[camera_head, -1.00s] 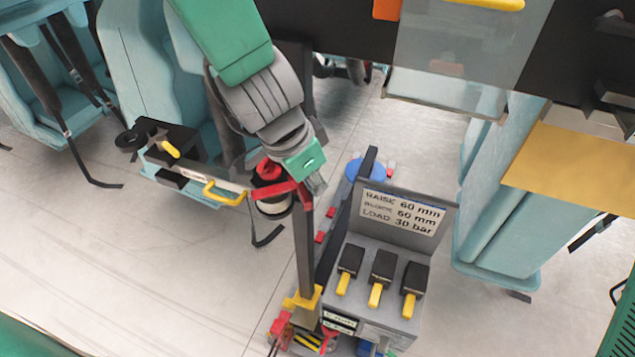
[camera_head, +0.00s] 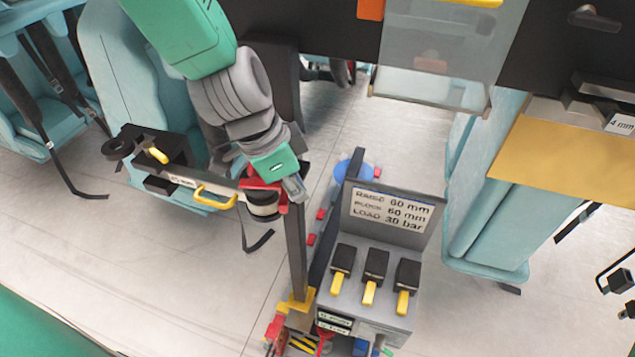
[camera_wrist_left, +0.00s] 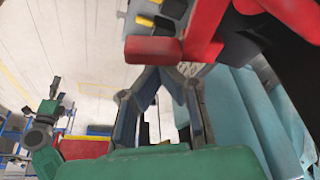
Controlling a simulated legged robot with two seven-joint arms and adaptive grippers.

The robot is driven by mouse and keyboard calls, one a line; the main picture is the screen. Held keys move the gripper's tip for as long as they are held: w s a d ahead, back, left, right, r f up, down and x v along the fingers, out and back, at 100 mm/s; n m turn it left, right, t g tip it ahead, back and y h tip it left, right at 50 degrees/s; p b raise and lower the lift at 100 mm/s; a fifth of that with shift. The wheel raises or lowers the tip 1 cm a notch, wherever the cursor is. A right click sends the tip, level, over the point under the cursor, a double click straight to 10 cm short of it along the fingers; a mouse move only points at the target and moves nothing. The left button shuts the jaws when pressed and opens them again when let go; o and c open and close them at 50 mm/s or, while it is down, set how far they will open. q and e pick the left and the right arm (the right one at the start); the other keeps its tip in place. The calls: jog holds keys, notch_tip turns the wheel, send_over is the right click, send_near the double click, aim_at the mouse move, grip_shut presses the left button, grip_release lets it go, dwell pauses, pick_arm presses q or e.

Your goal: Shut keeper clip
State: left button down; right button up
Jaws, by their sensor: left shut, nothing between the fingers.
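A red part (camera_head: 256,197), which looks like the keeper clip, sits around a black and white roller at the right end of a pale bar with a yellow handle (camera_head: 215,196). My left gripper (camera_head: 296,190) is shut and empty, beside the red part at the top of a dark upright post (camera_head: 297,245). It partly hides the red part, so I cannot tell whether the clip is fully closed. In the left wrist view the closed fingertips (camera_wrist_left: 168,72) are right at the underside of the red part (camera_wrist_left: 153,50); contact is unclear.
A grey box (camera_head: 385,270) with several yellow-tipped levers and a sign stands right of the post. Teal seats (camera_head: 135,75) are behind on the left. A clear panel (camera_head: 440,45) hangs above right. In the left wrist view, a green and grey arm shows at left, its gripper unclear.

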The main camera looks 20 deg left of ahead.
pick_arm(q)
jog(key=m, duration=0.2)
jog(key=s+a+m+g+p, duration=0.1)
jog(key=m, duration=0.1)
jog(key=m+g+p, duration=0.1)
jog(key=m, duration=0.1)
jog(key=shift+s+a+m+h, duration=0.25)
jog(key=shift+s+m+h, duration=0.05)
jog(key=shift+s, duration=0.1)
jog(key=shift+d+m, duration=0.3)
jog(key=shift+d, duration=0.05)
jog(key=shift+a, duration=0.25)
jog(key=shift+d, duration=0.15)
